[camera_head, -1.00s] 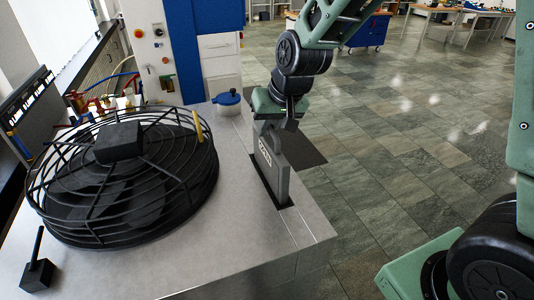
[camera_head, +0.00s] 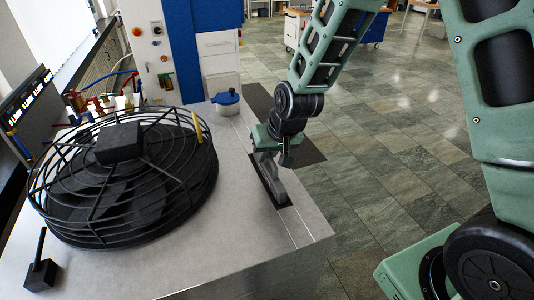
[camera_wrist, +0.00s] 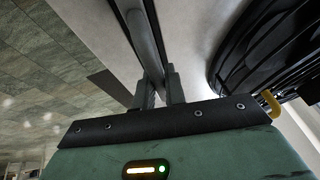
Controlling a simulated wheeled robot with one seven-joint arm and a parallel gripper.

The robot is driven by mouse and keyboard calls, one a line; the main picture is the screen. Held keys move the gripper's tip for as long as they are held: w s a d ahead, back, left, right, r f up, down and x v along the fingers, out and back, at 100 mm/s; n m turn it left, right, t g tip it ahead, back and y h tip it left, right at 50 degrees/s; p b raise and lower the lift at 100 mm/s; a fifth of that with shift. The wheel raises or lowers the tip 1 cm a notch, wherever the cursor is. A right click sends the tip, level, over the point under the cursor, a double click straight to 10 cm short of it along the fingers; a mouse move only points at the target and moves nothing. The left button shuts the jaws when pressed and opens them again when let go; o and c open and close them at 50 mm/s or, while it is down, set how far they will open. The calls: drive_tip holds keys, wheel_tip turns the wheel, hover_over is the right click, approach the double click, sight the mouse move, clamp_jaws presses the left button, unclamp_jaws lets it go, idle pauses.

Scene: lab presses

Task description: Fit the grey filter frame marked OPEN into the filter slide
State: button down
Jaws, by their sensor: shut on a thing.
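The grey filter frame (camera_head: 270,178) stands on edge in the dark slot of the filter slide (camera_head: 284,202), with only its upper part showing above the metal top. Its OPEN marking cannot be read now. My gripper (camera_head: 267,156) is just above the slide, shut on the frame's top edge. In the wrist view the grey frame (camera_wrist: 145,38) runs along the dark slot, and my gripper's two fingers (camera_wrist: 159,76) hold it between them. The frame's lower part is hidden, so I cannot tell whether it is fully seated.
A large black fan with a wire guard (camera_head: 120,170) covers the left of the metal top (camera_head: 230,255). A blue-lidded pot (camera_head: 227,102) stands behind the slide. A small black lever box (camera_head: 40,274) is at front left. Open tiled floor (camera_head: 390,130) lies right.

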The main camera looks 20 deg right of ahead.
drive_tip(key=c, duration=1.5)
unclamp_jaws()
drive_tip(key=shift+o, duration=0.2)
drive_tip(key=b+v, duration=0.2)
drive_tip(key=v, duration=1)
drive_tip(key=s+a+f+n+g, duration=0.1)
drive_tip(key=s+a+n, duration=0.3)
drive_tip(key=s, duration=0.7)
drive_tip(key=s+a+f+n+g+h, duration=0.1)
drive_tip(key=s+a+n+g, duration=0.2)
drive_tip(key=s, duration=0.9)
drive_tip(key=shift+a+n+g, duration=0.3)
drive_tip(key=shift+a+n, duration=0.3)
wheel_tip(320, 180, down, 8)
drive_tip(key=b, duration=0.8)
drive_tip(key=shift+f, duration=0.15)
